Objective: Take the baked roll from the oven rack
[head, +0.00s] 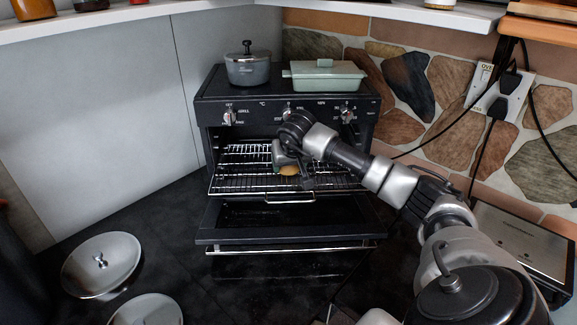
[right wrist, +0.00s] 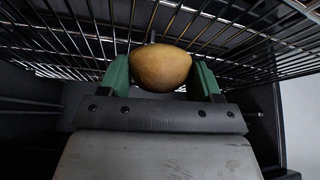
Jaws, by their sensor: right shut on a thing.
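The baked roll (head: 289,170) is small, rounded and golden brown, at the oven rack (head: 235,181) in the head view. In the right wrist view the roll (right wrist: 161,68) sits between the green fingers of my right gripper (right wrist: 160,75), which is shut on it. In the head view my right gripper (head: 292,165) reaches in at the oven's front, and the wrist hides part of the rack. The oven (head: 212,145) is black with its door (head: 290,225) folded down. I cannot tell whether the roll touches the rack. My left gripper is not in view.
A grey pot (head: 247,70) and a pale green lidded dish (head: 325,78) stand on the oven top. Two round metal lids or dishes (head: 101,265) lie at the lower left. A grey appliance (head: 525,240) stands at the right. Cables hang from a wall socket (head: 500,90).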

